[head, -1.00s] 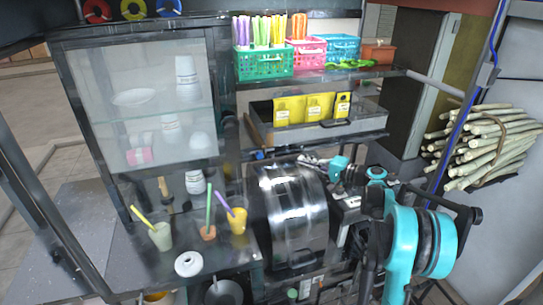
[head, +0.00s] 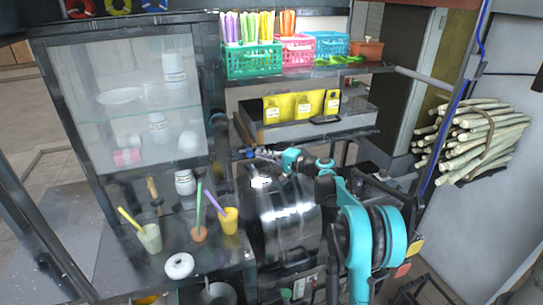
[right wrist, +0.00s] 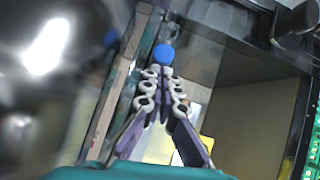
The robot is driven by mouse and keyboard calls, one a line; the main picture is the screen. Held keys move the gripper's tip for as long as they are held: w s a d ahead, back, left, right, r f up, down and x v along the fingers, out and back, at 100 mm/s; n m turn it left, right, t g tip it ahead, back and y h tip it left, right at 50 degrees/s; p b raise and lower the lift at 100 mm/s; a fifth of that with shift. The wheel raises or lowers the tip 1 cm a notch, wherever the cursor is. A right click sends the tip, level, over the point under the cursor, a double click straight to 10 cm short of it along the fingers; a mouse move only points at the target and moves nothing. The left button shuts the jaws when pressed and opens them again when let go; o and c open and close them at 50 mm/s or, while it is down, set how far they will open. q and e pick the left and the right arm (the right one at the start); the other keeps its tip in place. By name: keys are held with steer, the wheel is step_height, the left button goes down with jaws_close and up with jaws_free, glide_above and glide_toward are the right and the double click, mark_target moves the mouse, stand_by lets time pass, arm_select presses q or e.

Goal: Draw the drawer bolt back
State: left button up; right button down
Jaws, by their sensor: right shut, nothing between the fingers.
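A small round blue knob (right wrist: 165,54), likely the bolt's, sits just beyond my fingertips in the right wrist view. In the head view a small blue spot (head: 243,153) shows below the left end of the grey drawer (head: 330,130). My right gripper (head: 258,153) is shut and empty, close to the right of that spot. In the wrist view its fingertips (right wrist: 163,72) come together right in front of the knob; I cannot tell whether they touch it. The bolt's rod is not clearly visible. My left gripper is not in view.
A shiny metal drum (head: 285,212) stands just below my right gripper. Coloured baskets (head: 252,62) stand on the shelf above the drawer. Cups with straws (head: 229,220) stand on the counter at left. A glass cabinet (head: 130,100) is at left, sugarcane (head: 475,140) at right.

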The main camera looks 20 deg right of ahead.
steer(key=shift+a+f, duration=0.1)
steer(key=shift+a, duration=0.1)
steer(key=a, duration=0.4)
steer(key=shift+d, duration=0.1)
stand_by(0.4)
